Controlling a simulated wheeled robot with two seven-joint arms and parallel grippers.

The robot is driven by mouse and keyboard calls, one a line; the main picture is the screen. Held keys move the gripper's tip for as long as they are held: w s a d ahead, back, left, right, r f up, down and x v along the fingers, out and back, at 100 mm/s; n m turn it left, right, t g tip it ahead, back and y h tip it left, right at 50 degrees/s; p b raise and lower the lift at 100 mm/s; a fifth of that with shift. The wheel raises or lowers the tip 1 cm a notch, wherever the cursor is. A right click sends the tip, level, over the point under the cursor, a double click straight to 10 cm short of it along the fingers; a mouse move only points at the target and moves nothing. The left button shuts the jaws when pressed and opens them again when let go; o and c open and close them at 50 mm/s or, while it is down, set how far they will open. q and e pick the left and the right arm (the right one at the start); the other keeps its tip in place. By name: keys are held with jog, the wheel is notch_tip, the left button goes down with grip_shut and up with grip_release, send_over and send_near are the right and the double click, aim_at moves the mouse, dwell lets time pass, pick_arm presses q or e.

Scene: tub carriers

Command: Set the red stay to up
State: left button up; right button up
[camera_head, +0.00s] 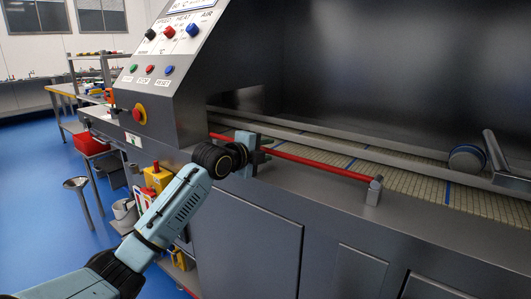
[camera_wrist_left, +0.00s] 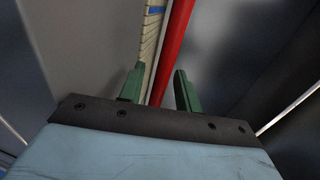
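The red stay (camera_head: 318,165) is a long thin red bar lying low along the front edge of the dark machine. Its right end meets a small grey bracket (camera_head: 374,190). My left gripper (camera_head: 264,150) is at the stay, left of its middle, and hides a short piece of it. In the left wrist view the red stay (camera_wrist_left: 175,45) runs between the two green fingers of my left gripper (camera_wrist_left: 160,70). The fingers are apart, with gaps beside the bar; depth between bar and fingertips is hard to tell. My right gripper is not in view.
The control panel (camera_head: 178,45) with knobs and buttons rises left of the stay, with a red emergency button (camera_head: 139,114) below. A slatted conveyor belt (camera_head: 420,181) with a roller (camera_head: 467,160) lies behind the stay. A yellow container (camera_head: 157,177) stands lower left.

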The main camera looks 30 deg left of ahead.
pick_arm(q)
jog(key=shift+w, duration=0.15)
jog(key=shift+c, duration=0.3)
grip_shut()
jog(key=shift+r, duration=0.1)
